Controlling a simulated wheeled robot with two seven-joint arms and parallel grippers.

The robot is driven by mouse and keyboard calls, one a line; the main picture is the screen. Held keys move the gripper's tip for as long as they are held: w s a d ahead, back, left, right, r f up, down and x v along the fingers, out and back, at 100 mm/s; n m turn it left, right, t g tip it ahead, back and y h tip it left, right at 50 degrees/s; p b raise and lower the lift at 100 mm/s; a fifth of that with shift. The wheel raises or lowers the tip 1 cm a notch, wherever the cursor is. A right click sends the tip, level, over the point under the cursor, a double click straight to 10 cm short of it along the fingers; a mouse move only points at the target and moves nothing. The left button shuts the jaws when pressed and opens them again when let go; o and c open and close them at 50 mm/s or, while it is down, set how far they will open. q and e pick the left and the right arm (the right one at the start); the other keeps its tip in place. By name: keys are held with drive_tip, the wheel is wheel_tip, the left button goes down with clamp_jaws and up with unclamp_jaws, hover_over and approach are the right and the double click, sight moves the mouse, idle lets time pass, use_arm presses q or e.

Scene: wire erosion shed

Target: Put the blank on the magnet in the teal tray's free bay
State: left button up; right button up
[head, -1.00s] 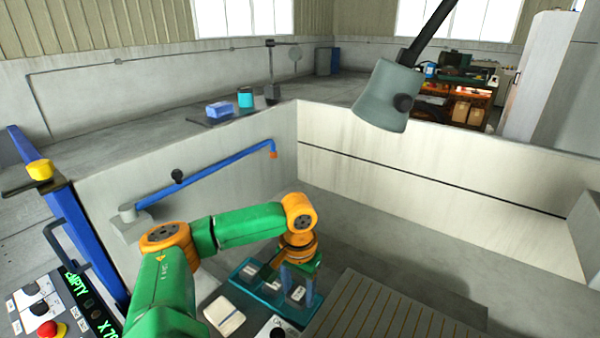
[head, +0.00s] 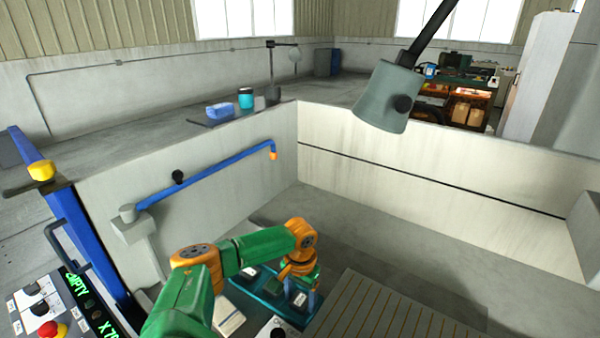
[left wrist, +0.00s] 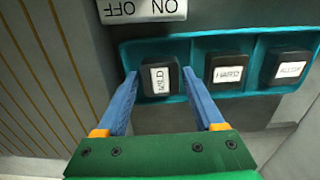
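The teal tray (head: 262,306) lies beside the grated floor area. In the left wrist view the tray (left wrist: 125,60) holds three dark blocks, one per bay: MILD (left wrist: 160,79) in the end bay, HARD (left wrist: 229,75) in the middle and ALLOY (left wrist: 288,67) at the right. My left gripper (left wrist: 160,73) is open, its blue fingers on either side of the MILD block, with small gaps showing. In the head view my left gripper (head: 301,281) is low over the tray's right end. A plate marked ON/OFF (left wrist: 142,9) lies beyond the tray. My right gripper is out of view.
A pale flat pad (head: 228,318) lies left of the tray. The slatted grate (head: 375,310) is to its right. A blue pipe arm (head: 210,172) runs along the tank wall, and a grey lamp head (head: 385,95) hangs above. A control panel (head: 45,310) is at the lower left.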

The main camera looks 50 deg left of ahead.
sight(300, 300)
use_arm(q)
drive_tip(key=shift+r, duration=0.15)
wheel_tip(300, 300, up, 12)
idle(0.6)
